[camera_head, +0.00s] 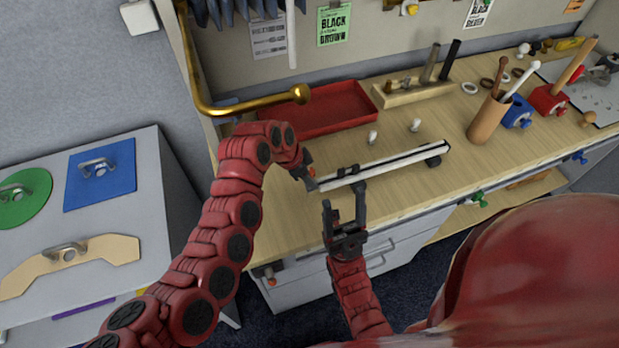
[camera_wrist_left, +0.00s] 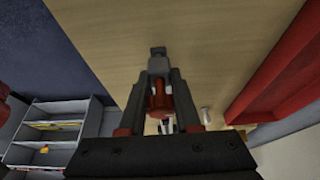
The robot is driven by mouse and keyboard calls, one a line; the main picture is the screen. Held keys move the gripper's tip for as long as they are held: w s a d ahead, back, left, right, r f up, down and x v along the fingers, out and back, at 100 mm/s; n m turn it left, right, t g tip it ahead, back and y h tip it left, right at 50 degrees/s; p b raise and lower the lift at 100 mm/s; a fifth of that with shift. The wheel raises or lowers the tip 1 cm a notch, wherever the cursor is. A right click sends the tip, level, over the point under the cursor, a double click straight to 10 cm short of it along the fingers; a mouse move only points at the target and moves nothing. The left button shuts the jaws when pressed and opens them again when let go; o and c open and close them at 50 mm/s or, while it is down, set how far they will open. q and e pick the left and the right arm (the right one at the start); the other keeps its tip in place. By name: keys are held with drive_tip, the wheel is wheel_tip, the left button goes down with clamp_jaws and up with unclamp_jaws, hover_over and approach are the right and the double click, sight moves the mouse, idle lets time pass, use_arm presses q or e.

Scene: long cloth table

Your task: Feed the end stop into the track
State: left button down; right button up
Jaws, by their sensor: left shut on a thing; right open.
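The track (camera_head: 385,163) is a long white and dark rail lying slanted on the wooden worktop, with a dark block (camera_head: 433,161) at its right end. My left gripper (camera_head: 307,177) is at the track's left end, pointing down. In the left wrist view my left gripper (camera_wrist_left: 158,78) is shut on a small piece with a red cylinder (camera_wrist_left: 158,100), which seems to be the end stop. Whether it touches or enters the track cannot be told. My right gripper (camera_head: 344,200) is open and empty, in front of the track near the worktop's front edge.
A red tray (camera_head: 335,112) lies behind the track, with a brass rail (camera_head: 255,104) over its left side. Two white pegs (camera_head: 373,137) stand between tray and track. A brown cup with sticks (camera_head: 489,119) stands to the right. The worktop (camera_head: 400,195) before the track is clear.

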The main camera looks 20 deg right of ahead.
use_arm(q)
drive_tip(key=shift+b, duration=0.3)
drive_tip(key=shift+d, duration=0.2)
idle(0.5)
drive_tip(key=shift+d+b, duration=0.2)
drive_tip(key=shift+b, duration=0.25)
drive_tip(key=shift+d+b, duration=0.3)
drive_tip(key=shift+d, duration=0.05)
drive_tip(key=shift+d+b, duration=0.6)
drive_tip(key=shift+d, duration=0.35)
drive_tip(key=shift+w+d+b, duration=0.1)
drive_tip(key=shift+d+b, duration=0.8)
drive_tip(key=shift+b, duration=0.15)
drive_tip(key=c, duration=0.5)
unclamp_jaws()
drive_tip(key=shift+c, duration=0.2)
